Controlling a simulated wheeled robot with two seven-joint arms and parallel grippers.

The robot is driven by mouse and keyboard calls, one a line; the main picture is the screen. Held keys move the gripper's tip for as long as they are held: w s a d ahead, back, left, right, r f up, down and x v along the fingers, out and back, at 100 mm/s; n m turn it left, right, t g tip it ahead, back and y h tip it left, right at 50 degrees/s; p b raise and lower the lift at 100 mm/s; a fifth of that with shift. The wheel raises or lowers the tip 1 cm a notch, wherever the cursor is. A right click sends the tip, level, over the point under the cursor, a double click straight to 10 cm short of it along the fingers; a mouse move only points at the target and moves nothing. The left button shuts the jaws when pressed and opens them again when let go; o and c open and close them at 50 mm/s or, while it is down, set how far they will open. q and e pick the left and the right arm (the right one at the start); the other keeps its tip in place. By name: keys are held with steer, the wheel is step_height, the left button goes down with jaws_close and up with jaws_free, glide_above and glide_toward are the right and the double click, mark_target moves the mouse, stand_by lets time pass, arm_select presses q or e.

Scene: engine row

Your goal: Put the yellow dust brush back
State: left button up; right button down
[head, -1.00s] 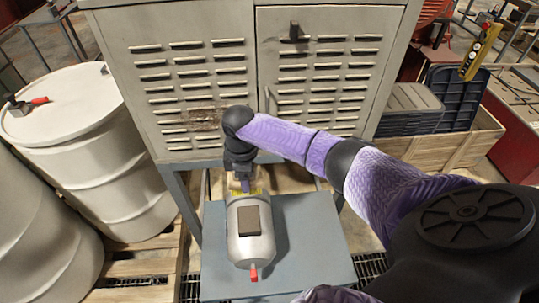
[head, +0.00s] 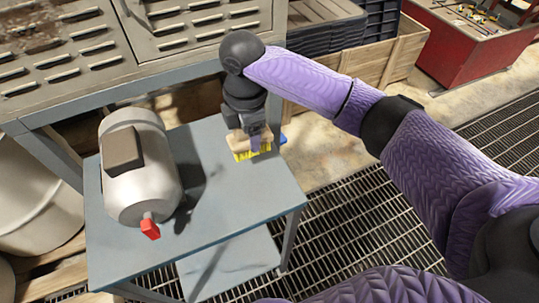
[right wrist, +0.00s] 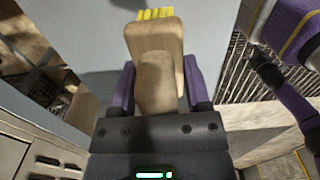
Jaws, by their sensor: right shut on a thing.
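The dust brush (head: 237,138) has a pale wooden body and yellow bristles that point down. My right gripper (head: 255,143) is shut on it, over the right back part of the grey-blue table (head: 237,196). I cannot tell whether the bristles touch the tabletop. In the right wrist view the brush's wooden handle (right wrist: 155,50) lies between the two purple fingers, with the yellow bristles at its far end. A small blue piece (head: 284,139) shows just right of the gripper; I cannot tell what it belongs to. My left gripper is not in view.
A silver motor (head: 140,175) with a red shaft end stands on the left half of the table. A grey louvred cabinet (head: 75,50) rises behind it. A wooden crate (head: 400,55) is at the back right. The tabletop's front right is clear.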

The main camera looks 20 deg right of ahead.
step_height(320, 180, down, 8)
steer(key=shift+r+b, duration=0.1)
steer(key=shift+b, duration=1.05)
steer(key=shift+c, duration=0.3)
jaws_free()
step_height(320, 180, up, 12)
steer(key=p, duration=0.4)
steer(key=shift+r, duration=0.1)
